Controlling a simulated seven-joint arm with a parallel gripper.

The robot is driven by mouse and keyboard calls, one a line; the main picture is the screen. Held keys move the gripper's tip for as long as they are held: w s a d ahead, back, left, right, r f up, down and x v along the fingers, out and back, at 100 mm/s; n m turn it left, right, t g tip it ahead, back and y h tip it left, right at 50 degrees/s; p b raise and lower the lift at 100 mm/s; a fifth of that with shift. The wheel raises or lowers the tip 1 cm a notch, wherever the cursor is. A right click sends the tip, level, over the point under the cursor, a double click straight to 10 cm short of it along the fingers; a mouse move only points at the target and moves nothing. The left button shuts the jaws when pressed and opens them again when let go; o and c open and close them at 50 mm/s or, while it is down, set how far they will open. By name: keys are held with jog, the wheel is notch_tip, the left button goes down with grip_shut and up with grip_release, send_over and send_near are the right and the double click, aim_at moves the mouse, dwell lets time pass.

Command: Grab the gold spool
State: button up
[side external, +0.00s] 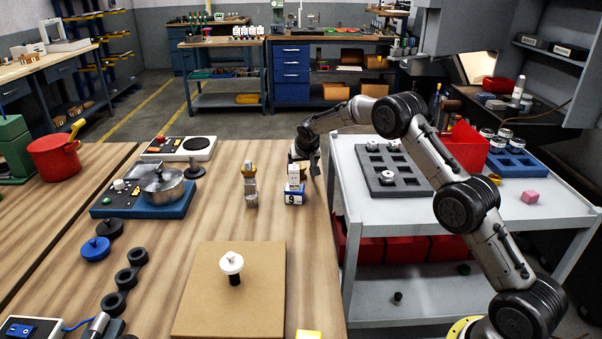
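A small upright piece with a gold top (249,171) and a silvery lower part stands on the wooden table in the side external view. It is the only spool-like gold thing that I can make out. My gripper (306,168) is to the right of it, low over the table's right side, and apart from it. The gripper is close behind a white block (294,176) that sits on a blue block marked 9 (294,197). The fingers are small, dark and partly hidden, so their opening is unclear.
A pot (163,188) sits on a blue-based unit to the left. A brown board (203,302) with a white-topped knob (231,264) lies in front. A grey cart (372,212) stands along the right.

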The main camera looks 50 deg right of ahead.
grip_shut()
jog(key=shift+r, duration=0.1)
